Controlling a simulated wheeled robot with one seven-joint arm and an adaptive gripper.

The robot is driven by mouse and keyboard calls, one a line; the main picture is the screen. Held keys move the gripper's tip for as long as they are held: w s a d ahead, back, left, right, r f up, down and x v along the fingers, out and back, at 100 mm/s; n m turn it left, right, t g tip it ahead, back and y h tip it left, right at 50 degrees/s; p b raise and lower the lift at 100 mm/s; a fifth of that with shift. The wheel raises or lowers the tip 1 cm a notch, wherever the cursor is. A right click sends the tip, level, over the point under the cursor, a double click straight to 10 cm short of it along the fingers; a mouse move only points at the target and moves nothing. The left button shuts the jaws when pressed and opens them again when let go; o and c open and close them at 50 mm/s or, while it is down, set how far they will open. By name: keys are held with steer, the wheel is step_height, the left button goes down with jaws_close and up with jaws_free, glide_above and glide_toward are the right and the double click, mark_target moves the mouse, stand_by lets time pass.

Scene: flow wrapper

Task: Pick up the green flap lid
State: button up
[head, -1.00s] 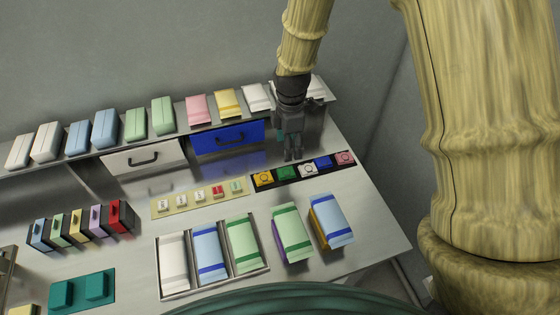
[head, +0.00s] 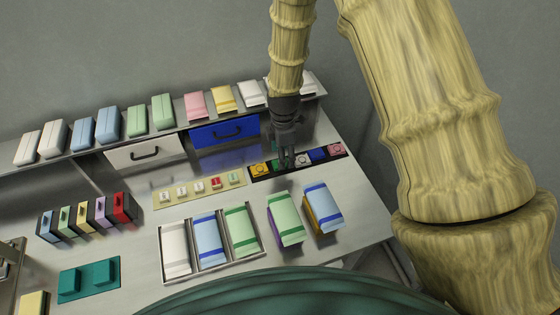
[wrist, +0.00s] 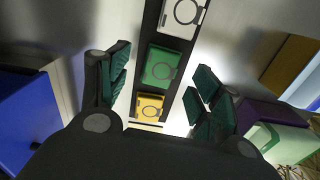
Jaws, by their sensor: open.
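In the head view the green lid (head: 276,164) is partly hidden by my gripper (head: 287,161). My gripper (wrist: 163,84) is open and empty, pointing down over the strip. In the wrist view the green lid shows between its two fingers, with gaps on both sides. I cannot tell the exact height above it.
Blue (head: 318,154) and pink (head: 337,149) lids fill the strip's right end. A tag card (head: 198,191) lies left of it. Green-and-white (head: 285,217) and blue-and-white (head: 323,206) packs stand in front. Drawers (head: 224,133) and a shelf of packs are behind.

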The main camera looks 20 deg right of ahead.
steer(key=shift+s+f, duration=0.1)
steer(key=shift+s, duration=0.25)
steer(key=shift+s+f+p, duration=0.15)
steer(key=shift+f+p, duration=0.15)
steer(key=shift+w+f, duration=0.35)
steer(key=shift+f, duration=0.25)
steer(key=shift+w+f, duration=0.3)
steer(key=shift+f, duration=0.25)
steer(key=shift+s+r, duration=0.25)
steer(key=shift+s, duration=0.1)
steer(key=shift+c, duration=0.3)
steer(key=shift+w+f, duration=0.15)
steer(key=shift+w, duration=0.05)
steer(key=c, duration=0.6)
steer(key=shift+c, duration=0.5)
steer(key=shift+s, duration=0.15)
